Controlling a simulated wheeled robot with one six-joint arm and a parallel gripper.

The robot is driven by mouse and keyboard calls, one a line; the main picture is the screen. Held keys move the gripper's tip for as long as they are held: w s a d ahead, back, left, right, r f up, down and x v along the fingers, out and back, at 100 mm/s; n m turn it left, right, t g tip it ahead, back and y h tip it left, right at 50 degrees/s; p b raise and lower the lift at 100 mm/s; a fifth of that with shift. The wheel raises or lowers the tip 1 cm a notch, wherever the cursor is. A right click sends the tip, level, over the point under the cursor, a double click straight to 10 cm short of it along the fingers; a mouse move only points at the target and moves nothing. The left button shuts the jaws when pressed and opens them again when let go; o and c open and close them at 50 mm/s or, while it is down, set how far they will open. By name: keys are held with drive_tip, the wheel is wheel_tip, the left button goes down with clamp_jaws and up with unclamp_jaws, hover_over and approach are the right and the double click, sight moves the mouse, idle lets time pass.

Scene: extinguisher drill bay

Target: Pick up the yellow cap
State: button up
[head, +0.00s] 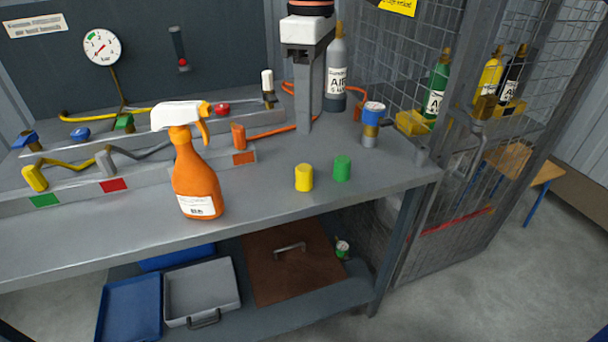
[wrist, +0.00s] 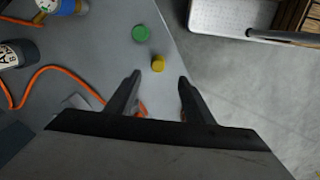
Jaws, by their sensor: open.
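The yellow cap (head: 304,178) is a short cylinder standing upright on the grey bench (head: 270,205), near its front edge. A green cap (head: 342,168) stands just to its right. In the wrist view the yellow cap (wrist: 158,63) lies beyond my fingertips, roughly midway between their lines, with the green cap (wrist: 140,33) farther off to its upper left. My gripper (wrist: 158,78) is open and empty, its two dark fingers spread apart. I cannot tell its exact height above the bench. The caps are not hidden in either view.
An orange spray bottle (head: 196,180) stands left of the caps. A blue-topped can (head: 372,124) and a grey cylinder (head: 337,75) stand behind them. An orange hose (wrist: 45,72) lies on the bench. A wire cage (head: 460,150) is at right. The bench front near the caps is clear.

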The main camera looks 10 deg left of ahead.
approach(306, 168)
drive_tip(key=f, duration=0.5)
drive_tip(key=shift+s+d+f, duration=0.1)
drive_tip(key=shift+s+d, duration=0.05)
drive_tip(key=shift+d, duration=0.2)
drive_tip(key=shift+a+f, duration=0.2)
drive_tip(key=shift+f, duration=1.1)
drive_tip(key=shift+a+f, duration=0.15)
drive_tip(key=shift+f, duration=1.1)
drive_tip(key=shift+c, duration=0.6)
drive_tip(key=c, duration=1)
